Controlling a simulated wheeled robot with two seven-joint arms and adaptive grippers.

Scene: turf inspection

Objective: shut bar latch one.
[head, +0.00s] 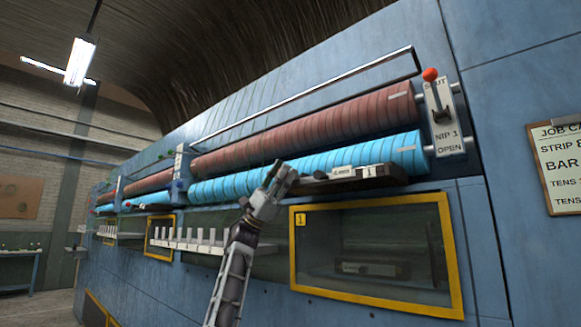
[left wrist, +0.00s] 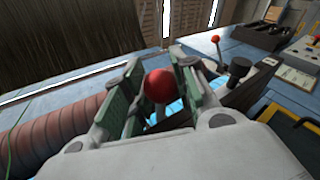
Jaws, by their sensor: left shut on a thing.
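The dark bar (head: 325,184) lies in front of the blue roller, with white labels and a plate marked 1 (head: 369,172) at its right. My left gripper (head: 278,172) is at the bar's left end and hides that end in the head view. In the left wrist view its two green-padded fingers (left wrist: 155,95) stand on either side of a red ball knob (left wrist: 159,86), the handle of bar latch one, and are shut on it. The latch's own body is mostly hidden by the fingers, and I cannot tell its position. My right gripper is not in view.
A red-knobbed NIP 1 lever (head: 431,76) stands at the right end of the rollers. Red-brown (head: 310,122) and blue rollers (head: 300,168) run behind my gripper. A yellow-framed window (head: 462,270) is below the bar. A job card (head: 560,165) hangs at right.

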